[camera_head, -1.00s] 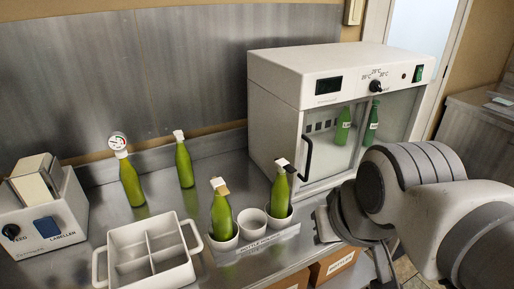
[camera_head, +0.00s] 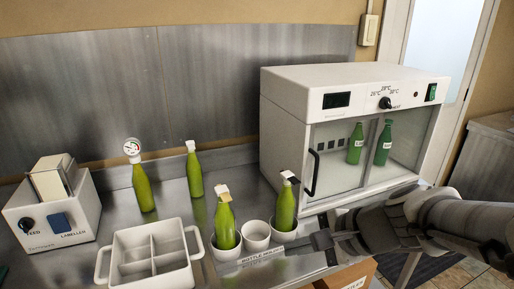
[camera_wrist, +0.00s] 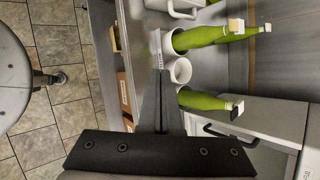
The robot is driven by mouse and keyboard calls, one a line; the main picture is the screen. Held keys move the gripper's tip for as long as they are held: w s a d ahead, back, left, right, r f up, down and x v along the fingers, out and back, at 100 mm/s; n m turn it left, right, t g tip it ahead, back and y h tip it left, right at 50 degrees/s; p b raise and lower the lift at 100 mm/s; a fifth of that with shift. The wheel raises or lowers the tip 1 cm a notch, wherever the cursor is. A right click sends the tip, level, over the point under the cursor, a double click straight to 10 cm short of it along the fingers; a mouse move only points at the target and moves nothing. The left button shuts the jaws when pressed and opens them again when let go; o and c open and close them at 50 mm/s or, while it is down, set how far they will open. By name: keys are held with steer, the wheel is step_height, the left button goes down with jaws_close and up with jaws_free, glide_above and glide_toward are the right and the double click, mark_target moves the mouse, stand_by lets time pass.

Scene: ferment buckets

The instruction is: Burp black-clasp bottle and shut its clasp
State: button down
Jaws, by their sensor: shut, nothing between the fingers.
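The black-clasp bottle (camera_head: 285,210) is green and stands in the right cup of the bottle holder (camera_head: 262,254), with a white cap and a black piece at its top. It also shows in the wrist view (camera_wrist: 203,100), its black-and-white top (camera_wrist: 235,108) pointing right. Whether the clasp is fastened is too small to tell. My gripper (camera_head: 318,241) is shut and empty, at the holder's front right, below and apart from the bottle's top. In the wrist view its fingers (camera_wrist: 160,75) are together, left of the cups.
A tan-clasp bottle (camera_head: 224,222) stands in the left cup; the middle cup (camera_head: 256,235) is empty. Behind are a gauge-topped bottle (camera_head: 143,188) and a white-capped bottle (camera_head: 194,175). A divided caddy (camera_head: 125,242), a labeller (camera_head: 52,212) and a closed incubator (camera_head: 300,130) flank them.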

mark_target(289, 177)
steer(key=w+d+f+m+t+b, duration=0.25)
steer(key=w+d+m+t, duration=0.65)
steer(key=m, duration=0.7)
steer(key=shift+g+h, duration=0.3)
steer(key=shift+g, duration=0.6)
steer(key=x, duration=0.3)
steer(key=b+x, duration=0.1)
steer(key=x, duration=0.3)
steer(key=r+b+x, duration=0.1)
steer(key=x, duration=0.2)
steer(key=shift+w+a+f, duration=0.1)
steer(key=shift+w+a, duration=0.2)
step_height(289, 177, up, 3)
steer(key=shift+s+d+r+p, duration=0.1)
steer(key=shift+p, duration=0.65)
steer(key=shift+r, duration=0.55)
steer(key=shift+r+p, duration=0.2)
steer(key=shift+p, duration=0.3)
steer(key=shift+r+p, duration=0.15)
steer(key=shift+p, duration=0.25)
steer(key=shift+g, duration=0.3)
steer(key=shift+r+p, duration=0.1)
steer(key=shift+p, duration=0.55)
